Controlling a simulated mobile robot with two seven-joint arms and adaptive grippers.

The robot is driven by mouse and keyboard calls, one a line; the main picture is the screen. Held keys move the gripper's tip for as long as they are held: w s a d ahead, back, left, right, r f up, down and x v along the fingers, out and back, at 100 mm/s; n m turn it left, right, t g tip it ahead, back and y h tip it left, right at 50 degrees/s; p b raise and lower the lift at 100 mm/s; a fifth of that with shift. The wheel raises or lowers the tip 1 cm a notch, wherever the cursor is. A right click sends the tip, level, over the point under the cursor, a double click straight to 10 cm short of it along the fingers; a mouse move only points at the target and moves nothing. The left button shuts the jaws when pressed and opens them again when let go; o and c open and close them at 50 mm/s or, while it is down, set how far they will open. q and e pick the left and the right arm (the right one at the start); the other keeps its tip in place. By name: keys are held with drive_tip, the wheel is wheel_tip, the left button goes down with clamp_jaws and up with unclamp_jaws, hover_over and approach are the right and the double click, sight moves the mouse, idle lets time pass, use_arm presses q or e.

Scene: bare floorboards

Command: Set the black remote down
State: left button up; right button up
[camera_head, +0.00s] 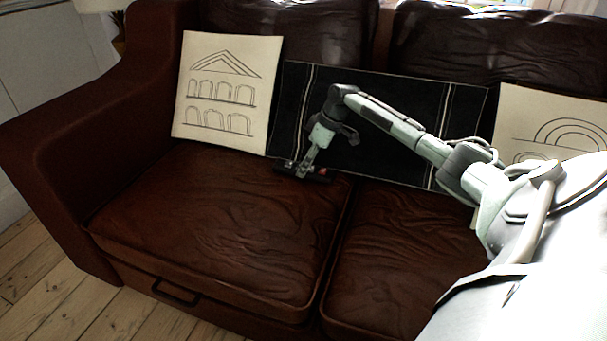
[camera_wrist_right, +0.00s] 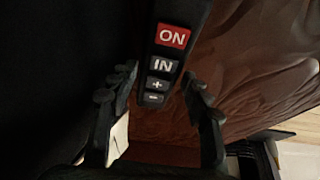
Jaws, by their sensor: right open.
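The black remote (camera_wrist_right: 172,62) lies between the two fingers of my right gripper (camera_wrist_right: 158,85) in the right wrist view, with a red ON button, an IN button and plus and minus buttons facing the camera. The fingers are apart, with a gap on each side of the remote. In the head view the right gripper (camera_head: 300,170) is low at the back of the left seat cushion, and the dark remote (camera_head: 319,176) shows beside its fingertips, seemingly on the cushion. My left gripper is not in view.
The brown leather sofa's left seat cushion (camera_head: 205,225) is clear in front. A black striped cushion (camera_head: 300,105) leans behind the gripper, between a cream cushion (camera_head: 225,95) with arches and another cream cushion (camera_head: 550,125). The sofa arm (camera_head: 90,130) rises at left.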

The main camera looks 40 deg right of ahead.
drive_tip(key=shift+w+f, duration=0.15)
drive_tip(key=shift+f, duration=0.2)
drive_tip(key=shift+c, duration=0.3)
drive_tip(key=c, duration=0.8)
drive_tip(key=shift+r, duration=0.2)
